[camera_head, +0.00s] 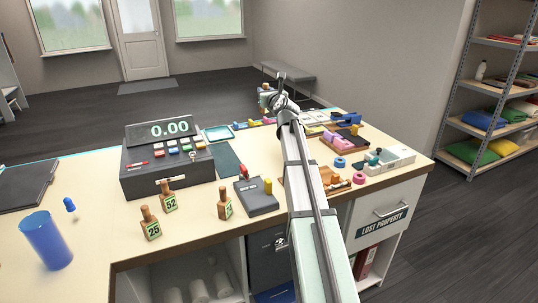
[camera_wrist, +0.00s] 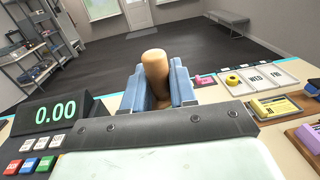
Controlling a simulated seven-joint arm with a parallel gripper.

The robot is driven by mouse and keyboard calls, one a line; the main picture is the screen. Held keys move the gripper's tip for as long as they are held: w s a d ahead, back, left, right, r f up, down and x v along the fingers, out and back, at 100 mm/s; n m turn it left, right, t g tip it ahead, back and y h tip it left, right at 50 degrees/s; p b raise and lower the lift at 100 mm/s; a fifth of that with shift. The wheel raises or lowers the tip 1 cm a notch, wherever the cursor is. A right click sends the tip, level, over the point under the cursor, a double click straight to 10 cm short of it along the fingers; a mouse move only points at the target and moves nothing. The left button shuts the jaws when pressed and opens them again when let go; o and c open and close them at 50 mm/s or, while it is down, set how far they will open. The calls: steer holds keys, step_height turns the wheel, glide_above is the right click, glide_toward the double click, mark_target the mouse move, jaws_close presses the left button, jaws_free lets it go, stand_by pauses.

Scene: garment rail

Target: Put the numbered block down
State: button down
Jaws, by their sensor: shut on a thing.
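My gripper (camera_wrist: 157,88) is shut on the numbered block (camera_wrist: 155,62), with a blue finger on each side of it. The block's tan rounded wooden knob points up; its number is hidden. In the head view my gripper (camera_head: 266,97) is small, raised, and in line with the counter's far edge. Three similar wooden-knobbed blocks stand upright on the counter (camera_head: 110,240): one marked 25 (camera_head: 151,226), one marked 52 (camera_head: 170,198), and one with a small number that is hard to read (camera_head: 225,206).
A cash register (camera_head: 165,160) showing 0.00 stands left of my arm. A dark device (camera_head: 258,200) lies nearer. A blue cup (camera_head: 46,240) is at far left. Day-labelled trays (camera_wrist: 262,78), a white bin (camera_head: 395,160) and small items crowd the right. Bare counter lies around the standing blocks.

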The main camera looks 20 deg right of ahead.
steer(key=f, duration=2)
steer(key=shift+a+f, duration=0.2)
steer(key=c, duration=0.9)
jaws_free()
steer(key=shift+f, duration=0.15)
steer(key=shift+r, duration=0.2)
steer(key=s, duration=0.8)
steer(key=s+a, duration=0.1)
steer(key=s, duration=0.3)
